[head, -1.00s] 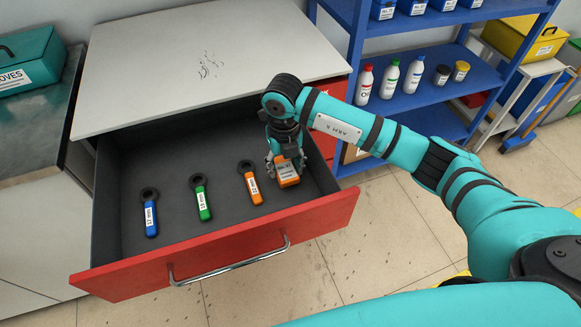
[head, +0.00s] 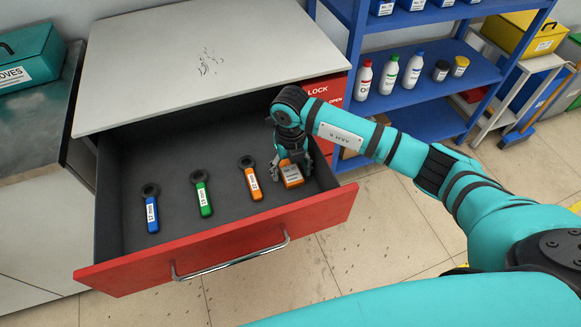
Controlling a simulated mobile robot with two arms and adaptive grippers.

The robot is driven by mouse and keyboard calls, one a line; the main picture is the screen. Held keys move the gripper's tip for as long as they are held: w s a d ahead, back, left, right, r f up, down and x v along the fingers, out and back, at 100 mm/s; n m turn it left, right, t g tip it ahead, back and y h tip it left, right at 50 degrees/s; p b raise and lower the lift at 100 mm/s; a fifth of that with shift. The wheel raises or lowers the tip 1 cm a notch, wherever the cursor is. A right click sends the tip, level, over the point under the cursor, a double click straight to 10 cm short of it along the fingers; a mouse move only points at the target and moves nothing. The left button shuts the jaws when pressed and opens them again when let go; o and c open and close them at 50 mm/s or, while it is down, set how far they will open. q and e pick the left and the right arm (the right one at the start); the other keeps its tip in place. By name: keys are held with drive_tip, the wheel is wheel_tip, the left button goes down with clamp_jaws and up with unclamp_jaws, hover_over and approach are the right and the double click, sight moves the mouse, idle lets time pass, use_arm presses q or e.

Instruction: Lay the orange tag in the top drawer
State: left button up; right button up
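The orange tag (head: 291,176) with a white label lies on the floor of the open top drawer (head: 224,240), near its right end. My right gripper (head: 292,168) is over it, pointing down. Its fingers are spread apart, one on each side of the tag's back part, and look clear of it. The gripper hides the tag's far edge. My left gripper is not in view.
The grey cabinet top (head: 200,65) overhangs the drawer's back. Blue shelves (head: 430,85) with bottles stand at right.

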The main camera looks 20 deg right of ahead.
sight(290, 171)
drive_tip(key=shift+r, duration=0.2)
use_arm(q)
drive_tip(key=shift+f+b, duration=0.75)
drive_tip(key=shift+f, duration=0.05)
use_arm(e)
wheel_tip(290, 171, up, 12)
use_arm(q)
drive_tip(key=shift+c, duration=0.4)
use_arm(e)
drive_tip(key=shift+f, duration=0.1)
idle(0.5)
